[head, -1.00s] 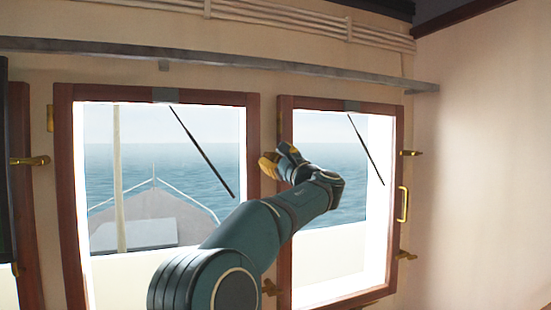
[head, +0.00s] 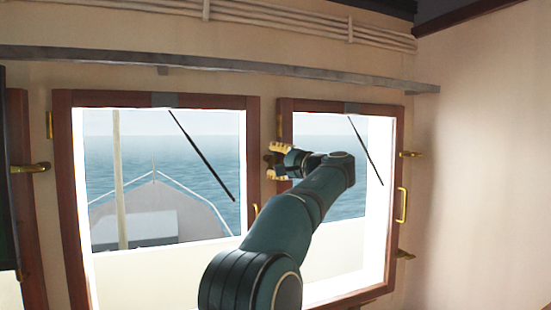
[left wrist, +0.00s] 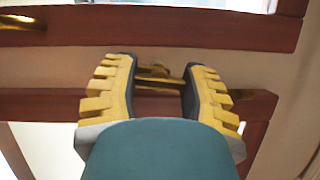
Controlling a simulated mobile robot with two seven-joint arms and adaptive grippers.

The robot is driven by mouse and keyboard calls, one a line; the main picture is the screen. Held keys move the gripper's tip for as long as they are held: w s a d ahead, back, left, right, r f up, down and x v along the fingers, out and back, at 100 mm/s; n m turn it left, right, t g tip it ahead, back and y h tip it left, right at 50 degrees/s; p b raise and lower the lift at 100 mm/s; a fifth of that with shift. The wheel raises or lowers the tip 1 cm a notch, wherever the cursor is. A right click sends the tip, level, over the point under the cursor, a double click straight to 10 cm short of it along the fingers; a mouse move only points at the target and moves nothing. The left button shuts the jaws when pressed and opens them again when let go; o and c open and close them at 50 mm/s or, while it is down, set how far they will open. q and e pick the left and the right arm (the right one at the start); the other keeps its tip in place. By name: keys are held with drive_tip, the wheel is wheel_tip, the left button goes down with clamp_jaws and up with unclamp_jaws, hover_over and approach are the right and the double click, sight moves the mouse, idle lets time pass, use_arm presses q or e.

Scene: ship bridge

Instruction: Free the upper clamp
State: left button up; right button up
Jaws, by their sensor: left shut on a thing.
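The clamp lies across the strip between two wooden frames. In the head view the gripper mostly hides this clamp. My right gripper is not in view.
The right window has an upper clamp (head: 411,154), a brass handle (head: 402,205) and a lower clamp (head: 405,254) on its right side. Another brass clamp (head: 30,168) is at the far left. A grey rail (head: 220,66) runs above the windows.

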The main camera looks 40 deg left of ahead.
use_arm(q)
drive_tip(key=shift+n+h, duration=0.3)
drive_tip(key=shift+n, duration=0.2)
idle(0.3)
drive_tip(key=o, duration=1.2)
drive_tip(key=d, duration=0.8)
drive_tip(key=s+d, duration=0.1)
drive_tip(key=d, duration=0.3)
